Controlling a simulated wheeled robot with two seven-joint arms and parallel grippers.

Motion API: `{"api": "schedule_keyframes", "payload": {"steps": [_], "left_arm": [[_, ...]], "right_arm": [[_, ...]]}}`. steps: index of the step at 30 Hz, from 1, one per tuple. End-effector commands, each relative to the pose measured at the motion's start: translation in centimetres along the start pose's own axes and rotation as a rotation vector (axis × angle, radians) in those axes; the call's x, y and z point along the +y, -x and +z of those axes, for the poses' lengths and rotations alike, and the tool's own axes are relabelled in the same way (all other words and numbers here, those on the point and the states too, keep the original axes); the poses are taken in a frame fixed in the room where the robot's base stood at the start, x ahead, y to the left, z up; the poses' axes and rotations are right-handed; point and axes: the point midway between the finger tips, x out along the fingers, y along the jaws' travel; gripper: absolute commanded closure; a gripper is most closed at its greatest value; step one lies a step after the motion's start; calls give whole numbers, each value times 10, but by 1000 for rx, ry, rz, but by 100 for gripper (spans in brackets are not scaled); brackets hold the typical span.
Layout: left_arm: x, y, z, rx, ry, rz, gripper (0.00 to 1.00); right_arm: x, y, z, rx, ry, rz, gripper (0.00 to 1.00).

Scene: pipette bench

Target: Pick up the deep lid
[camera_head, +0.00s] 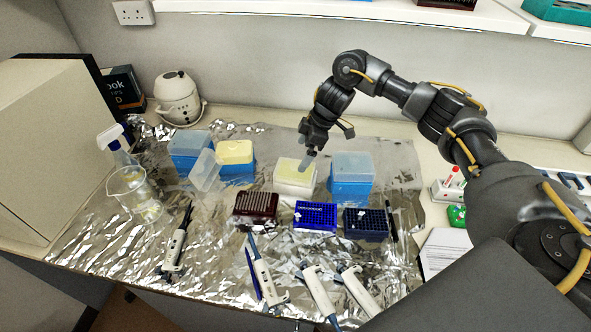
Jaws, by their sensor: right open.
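A tall translucent lid (207,171), which may be the deep lid, stands tilted on the foil beside a blue box with a yellow top (235,155). Other translucent lids sit on the left blue box (188,143) and on the right blue box (352,165); I cannot tell for certain which is the deep one. My right gripper (326,146) is open and empty above a white box with a pale yellow top (294,178), right of the tilted lid and apart from it. My left gripper is not in view.
In front stand a dark red rack (255,207), a bright blue rack (315,216) and a dark blue rack (366,224). Several pipettes lie nearer the front edge. A glass beaker (133,190) and spray bottle (116,145) stand left. A shelf (400,12) overhangs the back.

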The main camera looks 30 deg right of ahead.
Motion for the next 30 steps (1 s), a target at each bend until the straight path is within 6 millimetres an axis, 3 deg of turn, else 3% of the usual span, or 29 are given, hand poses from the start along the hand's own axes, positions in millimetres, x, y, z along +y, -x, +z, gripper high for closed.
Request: {"api": "schedule_keyframes", "payload": {"steps": [7, 12, 18, 25, 30], "left_arm": [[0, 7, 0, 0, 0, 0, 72], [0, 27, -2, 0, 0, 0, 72], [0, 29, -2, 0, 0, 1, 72], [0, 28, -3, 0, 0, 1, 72], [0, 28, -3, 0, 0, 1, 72]], "right_arm": [[-2, -7, -1, -1, 0, -2, 0], [-7, -30, -2, -3, -1, -4, 0], [-6, -53, -1, 0, -1, -1, 0], [-6, -55, -1, 1, 1, 1, 0], [-6, -55, -1, 1, 1, 1, 21]]}}
